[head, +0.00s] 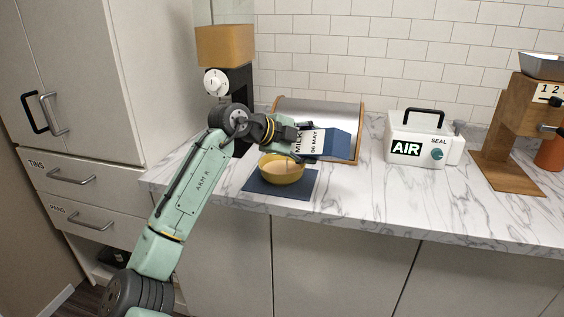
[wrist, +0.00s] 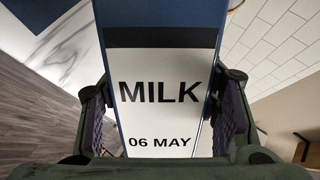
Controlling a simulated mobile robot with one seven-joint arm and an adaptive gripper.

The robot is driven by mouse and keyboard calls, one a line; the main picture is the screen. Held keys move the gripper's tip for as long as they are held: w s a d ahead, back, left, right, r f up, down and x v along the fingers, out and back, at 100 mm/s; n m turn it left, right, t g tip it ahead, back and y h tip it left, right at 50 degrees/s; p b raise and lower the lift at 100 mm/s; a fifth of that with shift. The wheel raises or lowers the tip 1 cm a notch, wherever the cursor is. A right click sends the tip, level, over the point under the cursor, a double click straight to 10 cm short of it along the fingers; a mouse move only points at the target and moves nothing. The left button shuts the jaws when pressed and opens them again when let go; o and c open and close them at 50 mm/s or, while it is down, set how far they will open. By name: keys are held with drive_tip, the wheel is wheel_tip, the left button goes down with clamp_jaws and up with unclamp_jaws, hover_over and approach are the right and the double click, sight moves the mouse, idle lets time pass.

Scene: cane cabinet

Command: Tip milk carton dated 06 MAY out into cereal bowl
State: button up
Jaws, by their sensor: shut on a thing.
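The milk carton (head: 325,145), white and blue with the label MILK 06 MAY, lies tipped on its side in the air. Its blue end points right in the head view. My gripper (head: 298,140) is shut on it, and in the wrist view the fingers sit on both sides of the carton (wrist: 160,95). The yellow cereal bowl (head: 283,176) stands on a dark blue mat (head: 270,188) below and left of the carton. A pale fill shows inside the bowl. The carton's blue end lies to the right of the bowl. I cannot tell whether milk is flowing.
A bread bin with a metal front (head: 318,112) stands right behind the carton. A white AIR SEAL box (head: 415,145) and a wooden grinder (head: 510,130) stand to the right. A dispenser (head: 227,75) stands behind my arm. The marble counter (head: 370,205) is clear at the front right.

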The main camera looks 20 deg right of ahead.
drive_tip(key=shift+w+r+n, duration=0.1)
drive_tip(key=shift+r+n, duration=0.2)
drive_tip(key=shift+r, duration=0.05)
idle(0.3)
drive_tip(key=shift+w+a+f+n+g+h, duration=0.15)
drive_tip(key=shift+w+a+n+g+h, duration=0.1)
drive_tip(key=shift+w+n+g+h, duration=0.25)
idle(0.9)
drive_tip(key=shift+w+a+r+g, duration=0.1)
drive_tip(key=shift+w+r+g, duration=0.1)
drive_tip(key=shift+g, duration=0.1)
idle(0.3)
